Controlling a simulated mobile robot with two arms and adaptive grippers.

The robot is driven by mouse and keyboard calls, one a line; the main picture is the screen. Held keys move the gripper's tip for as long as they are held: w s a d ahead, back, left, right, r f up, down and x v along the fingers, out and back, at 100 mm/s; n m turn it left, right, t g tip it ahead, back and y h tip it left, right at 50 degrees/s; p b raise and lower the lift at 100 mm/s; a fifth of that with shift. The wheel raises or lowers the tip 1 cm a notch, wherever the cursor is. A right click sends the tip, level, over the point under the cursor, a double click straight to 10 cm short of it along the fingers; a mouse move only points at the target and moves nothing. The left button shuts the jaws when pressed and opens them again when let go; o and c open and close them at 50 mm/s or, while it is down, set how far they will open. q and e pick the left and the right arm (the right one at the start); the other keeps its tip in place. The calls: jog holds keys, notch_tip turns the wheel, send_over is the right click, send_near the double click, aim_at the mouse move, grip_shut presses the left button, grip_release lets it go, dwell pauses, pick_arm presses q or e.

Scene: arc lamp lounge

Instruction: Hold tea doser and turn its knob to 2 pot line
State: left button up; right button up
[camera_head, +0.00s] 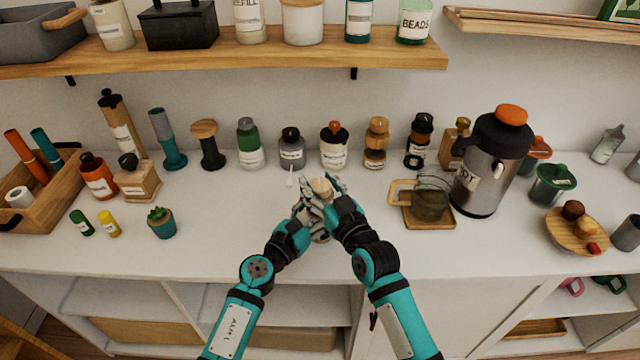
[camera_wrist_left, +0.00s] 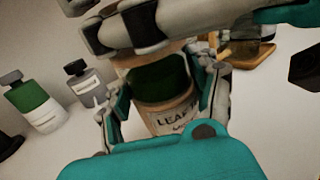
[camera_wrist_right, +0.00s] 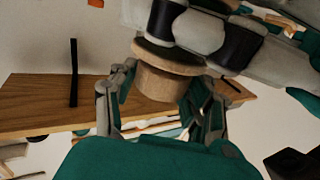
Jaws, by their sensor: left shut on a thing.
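The tea doser is mostly hidden by my grippers in the head view, where its pale wooden top (camera_head: 321,186) shows between them. In the left wrist view the doser (camera_wrist_left: 168,110) has a dark green band and a tan part with a label starting "LEAF". My left gripper (camera_head: 305,212) is shut on its body, a finger on each side. My right gripper (camera_head: 332,194) is at its top. In the right wrist view its fingers stand apart on both sides of the round wooden knob (camera_wrist_right: 165,82), with visible gaps. The dose marks cannot be seen.
A wooden coaster with a glass jug (camera_head: 430,205) and a steel pot (camera_head: 490,165) stand to the right. A row of bottles and jars, including a grey bottle (camera_head: 291,150), lines the wall behind. A small cactus (camera_head: 161,222) is at left; the counter between is clear.

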pick_arm(q)
jog(key=shift+f, duration=0.15)
pick_arm(e)
jog(key=o, duration=0.4)
jog(key=shift+d, duration=0.1)
pick_arm(q)
jog(key=shift+s, duration=0.1)
pick_arm(e)
jog(key=v, duration=1.2)
jog(key=shift+f, duration=0.1)
pick_arm(q)
jog(key=o, duration=1.6)
jog(key=shift+d, duration=0.1)
jog(key=v, duration=1.2)
